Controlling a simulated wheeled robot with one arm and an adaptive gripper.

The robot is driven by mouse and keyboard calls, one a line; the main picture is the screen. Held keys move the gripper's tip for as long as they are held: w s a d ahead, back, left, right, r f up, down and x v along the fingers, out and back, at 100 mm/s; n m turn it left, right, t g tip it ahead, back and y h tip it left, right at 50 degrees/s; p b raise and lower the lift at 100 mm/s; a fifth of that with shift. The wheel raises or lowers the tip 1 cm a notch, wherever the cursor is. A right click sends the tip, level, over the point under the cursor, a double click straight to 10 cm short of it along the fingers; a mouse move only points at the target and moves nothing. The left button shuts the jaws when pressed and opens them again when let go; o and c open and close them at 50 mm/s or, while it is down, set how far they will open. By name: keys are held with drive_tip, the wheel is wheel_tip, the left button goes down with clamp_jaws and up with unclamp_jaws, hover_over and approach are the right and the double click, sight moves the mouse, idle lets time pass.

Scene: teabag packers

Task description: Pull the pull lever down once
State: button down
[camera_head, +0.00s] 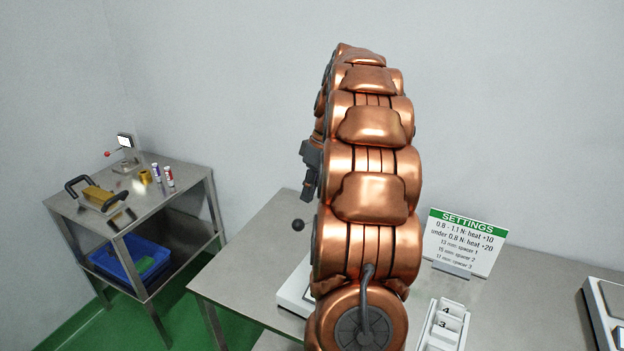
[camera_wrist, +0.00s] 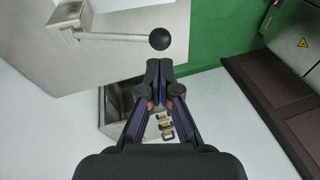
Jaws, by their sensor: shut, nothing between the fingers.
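The pull lever (camera_wrist: 112,37) shows in the wrist view as a thin metal rod ending in a black ball (camera_wrist: 160,38). It runs roughly level across the picture from a metal block (camera_wrist: 70,14) at upper left. My gripper (camera_wrist: 158,63) is shut and empty, its fingertips just below the ball in the picture; I cannot tell whether they touch it. In the head view a black ball (camera_head: 298,225) shows just left of my arm, below my gripper (camera_head: 309,188). My arm hides the rest of the lever there.
A settings sign (camera_head: 465,241) and a white holder with numbered slots (camera_head: 443,326) stand on the table (camera_head: 238,254), right of my arm. A side table (camera_head: 150,207) at left holds small items above a blue bin (camera_head: 128,262). Green floor shows between the tables.

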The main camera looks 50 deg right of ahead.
drive_tip(key=shift+p+x, duration=1)
drive_tip(key=shift+x, duration=1.75)
drive_tip(key=s+a+f+t+h+b, duration=0.1)
drive_tip(key=a+f+h+b, duration=0.3)
drive_tip(key=f+h+b, duration=0.4)
wheel_tip(320, 180, down, 4)
drive_tip(key=b, duration=0.8)
drive_tip(key=shift+n+t, duration=0.4)
drive_tip(key=shift+s+f, duration=0.1)
drive_tip(key=shift+f, duration=0.1)
drive_tip(key=shift+r, duration=0.1)
drive_tip(key=v, duration=1.4)
drive_tip(key=shift+r, duration=0.25)
